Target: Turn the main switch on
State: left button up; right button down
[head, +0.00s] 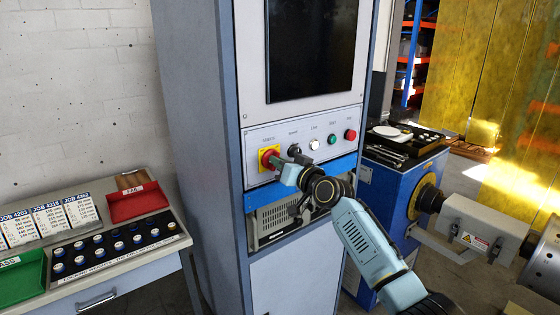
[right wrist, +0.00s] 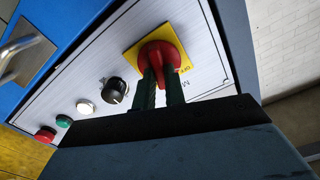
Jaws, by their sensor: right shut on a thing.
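The main switch (head: 267,157) is a red rotary knob on a yellow plate, at the left end of the cabinet's control panel. In the right wrist view the red knob (right wrist: 160,58) sits on its yellow plate, with "OFF" lettering partly visible beside it. My right gripper (head: 277,161) reaches the knob from the right in the head view. Its two dark fingers (right wrist: 162,80) are shut on the knob, one on each side of its grip. The fingers hide part of the knob and plate. My left gripper is not in view.
Right of the switch are a black selector knob (head: 294,150), a white button (head: 314,143), a green button (head: 332,138) and a red button (head: 350,134). A dark screen (head: 310,45) is above. A table with a red tray (head: 138,203) and green tray (head: 20,282) stands left.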

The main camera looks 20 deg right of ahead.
jog(key=m+p, duration=0.1)
jog(key=m, duration=0.3)
jog(key=shift+d+f+m, duration=0.1)
jog(key=shift+m, duration=0.3)
dwell(0.4)
jog(key=c, duration=1.5)
grip_release()
jog(key=shift+o, duration=0.2)
jog(key=v, duration=1.3)
jog(key=shift+s+p, duration=0.2)
jog(key=shift+p, duration=0.25)
